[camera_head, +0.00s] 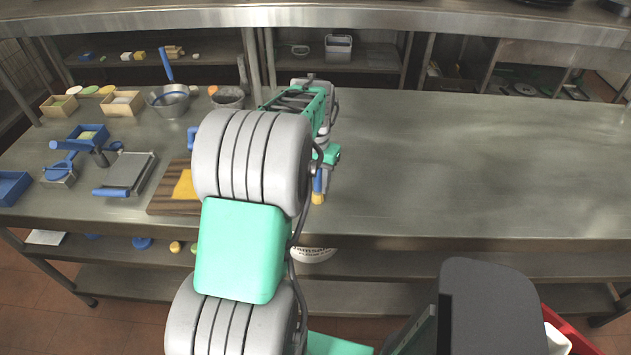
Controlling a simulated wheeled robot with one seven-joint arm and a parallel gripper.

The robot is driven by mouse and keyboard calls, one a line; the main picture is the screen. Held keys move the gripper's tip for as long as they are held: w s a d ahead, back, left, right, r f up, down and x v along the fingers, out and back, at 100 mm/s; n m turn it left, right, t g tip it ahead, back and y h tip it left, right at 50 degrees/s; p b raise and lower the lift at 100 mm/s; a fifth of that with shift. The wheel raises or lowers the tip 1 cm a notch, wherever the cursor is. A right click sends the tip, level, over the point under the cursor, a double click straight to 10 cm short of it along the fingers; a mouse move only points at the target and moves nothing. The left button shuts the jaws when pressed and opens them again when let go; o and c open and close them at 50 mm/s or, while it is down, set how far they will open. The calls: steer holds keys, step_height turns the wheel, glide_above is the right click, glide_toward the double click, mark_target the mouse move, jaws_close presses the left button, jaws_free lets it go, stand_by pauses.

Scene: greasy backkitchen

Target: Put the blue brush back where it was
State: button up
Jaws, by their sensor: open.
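A blue brush (317,181) with a tan-yellow end shows at the front part of the steel table, just right of my arm. Its yellow end points toward the table's front edge. My gripper (327,158), with green parts, is right at the brush's upper end and is open. My arm's large grey and green links hide much of the gripper and the area left of it. I cannot tell whether the fingers touch the brush.
A wooden board (168,203) with a yellow item lies left of my arm. Further left are a blue-handled press (127,172), blue bins (12,187), a metal bowl (168,100) and small wooden boxes (122,103). The table's right side (480,165) is clear. A shelf runs overhead behind.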

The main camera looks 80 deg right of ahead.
step_height(320, 180, up, 12)
steer(key=f+b, duration=0.1)
steer(key=w+a+r+n+h, duration=0.1)
steer(key=w+a+n, duration=0.3)
steer(key=w+a, duration=0.5)
steer(key=w+a+n, duration=0.4)
steer(key=w+a, duration=0.2)
steer(key=w, duration=0.6)
steer(key=w+a+f+n+t, duration=0.1)
steer(key=a+n, duration=0.5)
steer(key=a, duration=0.9)
steer(key=w+a+f+n+t+y, duration=0.1)
steer(key=a+f+n, duration=0.3)
steer(key=a, duration=1.2)
steer(key=shift+w+n+t, duration=0.45)
steer(key=shift+n+t, duration=0.35)
steer(key=shift+n, duration=0.3)
